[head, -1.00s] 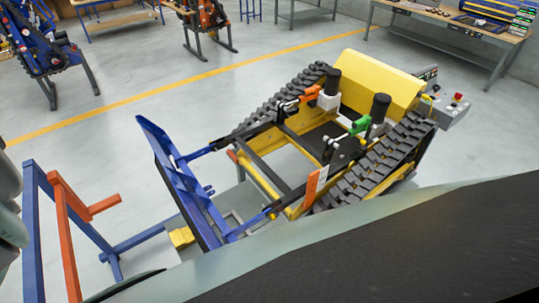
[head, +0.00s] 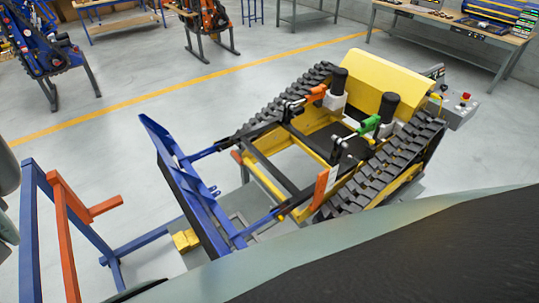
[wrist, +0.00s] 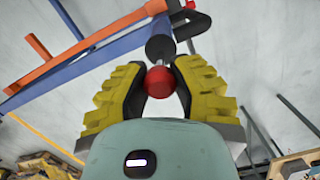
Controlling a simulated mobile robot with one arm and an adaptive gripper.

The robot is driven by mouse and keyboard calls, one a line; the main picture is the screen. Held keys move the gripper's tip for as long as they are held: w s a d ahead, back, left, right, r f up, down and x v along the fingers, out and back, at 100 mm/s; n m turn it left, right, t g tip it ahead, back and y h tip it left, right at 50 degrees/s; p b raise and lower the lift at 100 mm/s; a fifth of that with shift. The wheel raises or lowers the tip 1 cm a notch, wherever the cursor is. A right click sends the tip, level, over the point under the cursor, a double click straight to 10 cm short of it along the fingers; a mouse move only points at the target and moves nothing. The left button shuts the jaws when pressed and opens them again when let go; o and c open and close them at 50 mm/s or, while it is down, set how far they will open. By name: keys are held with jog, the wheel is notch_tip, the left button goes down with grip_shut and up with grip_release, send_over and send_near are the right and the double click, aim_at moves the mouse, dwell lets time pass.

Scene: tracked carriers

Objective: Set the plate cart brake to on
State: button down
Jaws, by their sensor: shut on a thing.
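In the wrist view, a red ball knob (wrist: 159,82) sits at the end of a dark sleeve and rod. My gripper (wrist: 160,92) has its yellow-padded fingers closed around this knob, one on each side. In the head view, my gripper is out of sight; my grey-green arm covers the lower right. A tracked carrier with a yellow hood (head: 385,84) stands mid-floor, with a blue plate (head: 180,185) at its front end. I cannot tell which part is the plate cart or which way its brake is set.
A blue stand (head: 36,235) with an orange bar (head: 66,225) is at the left. An orange and a green lever (head: 366,125) are on the carrier. A grey control box (head: 461,108) is at its rear.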

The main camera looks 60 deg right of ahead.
jog(key=shift+w+a+f+b, duration=0.2)
jog(key=shift+a+b, duration=0.05)
jog(key=shift+b, duration=0.3)
jog(key=a+b, duration=0.1)
jog(key=b, duration=0.1)
jog(key=a+b, duration=0.1)
jog(key=b, duration=0.2)
jog(key=w+a+b, duration=0.1)
jog(key=b, duration=0.2)
jog(key=shift+f, duration=0.4)
jog(key=shift+a+b, duration=0.1)
jog(key=shift+b, duration=0.25)
jog(key=c, duration=1)
grip_release()
jog(key=shift+a+r, duration=0.15)
jog(key=shift+o, duration=1.3)
jog(key=shift+d, duration=0.25)
